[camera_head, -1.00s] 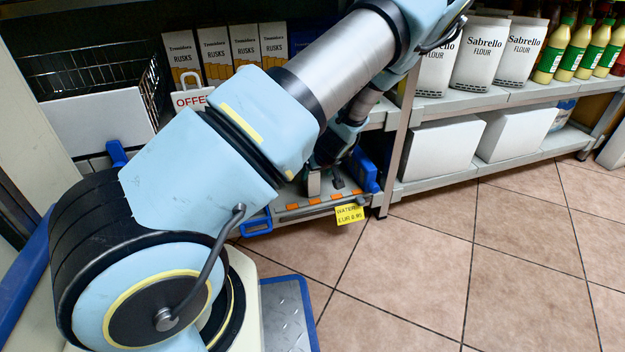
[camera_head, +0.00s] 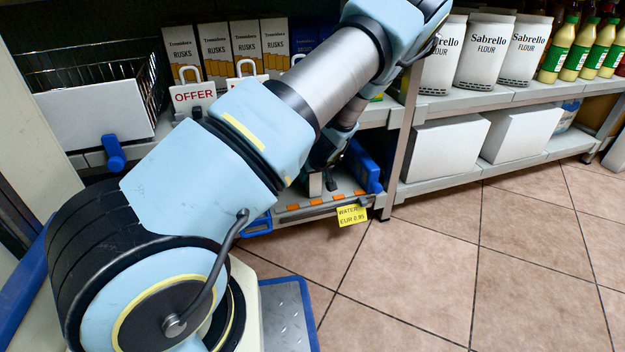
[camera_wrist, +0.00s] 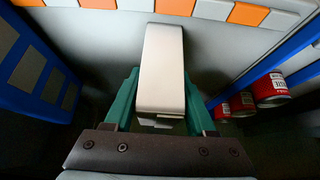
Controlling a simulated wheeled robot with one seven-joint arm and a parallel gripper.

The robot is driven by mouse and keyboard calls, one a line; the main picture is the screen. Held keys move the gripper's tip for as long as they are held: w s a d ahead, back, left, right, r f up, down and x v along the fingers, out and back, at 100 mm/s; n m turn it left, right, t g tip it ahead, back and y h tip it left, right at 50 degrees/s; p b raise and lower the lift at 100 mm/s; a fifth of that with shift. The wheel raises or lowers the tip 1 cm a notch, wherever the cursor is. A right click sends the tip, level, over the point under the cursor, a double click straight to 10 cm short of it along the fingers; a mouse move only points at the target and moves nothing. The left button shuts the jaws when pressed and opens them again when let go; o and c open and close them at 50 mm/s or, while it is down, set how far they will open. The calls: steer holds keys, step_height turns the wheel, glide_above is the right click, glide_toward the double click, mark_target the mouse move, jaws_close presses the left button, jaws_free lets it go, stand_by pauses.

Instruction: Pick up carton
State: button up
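A tall white carton (camera_wrist: 161,70) stands between the teal fingers of my gripper (camera_wrist: 161,92) in the wrist view. The fingers flank it closely on both sides; whether they press on it or stand slightly apart cannot be told. In the head view a narrow pale piece, likely the carton (camera_head: 314,184), shows at the lower shelf below my wrist. There my arm hides most of the gripper and the fingers cannot be made out.
Blue side walls (camera_wrist: 265,68) rise on both sides, with red cans (camera_wrist: 268,90) beyond the right one. A water price tag (camera_head: 351,215) hangs at the front edge. Rusks boxes (camera_head: 247,45) and offer signs (camera_head: 194,95) stand above. The tiled floor (camera_head: 440,255) is clear.

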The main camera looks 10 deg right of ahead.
jaws_close()
stand_by(0.4)
steer(key=shift+s+d+r+p, duration=0.1)
steer(key=shift+s+r+p, duration=0.15)
steer(key=shift+r+p, duration=0.15)
steer(key=s+d+r+p, duration=0.1)
steer(key=s+r+p, duration=0.5)
steer(key=s, duration=0.7)
steer(key=shift+s+d+r, duration=0.2)
steer(key=shift+d+r, duration=0.1)
steer(key=shift+r, duration=0.55)
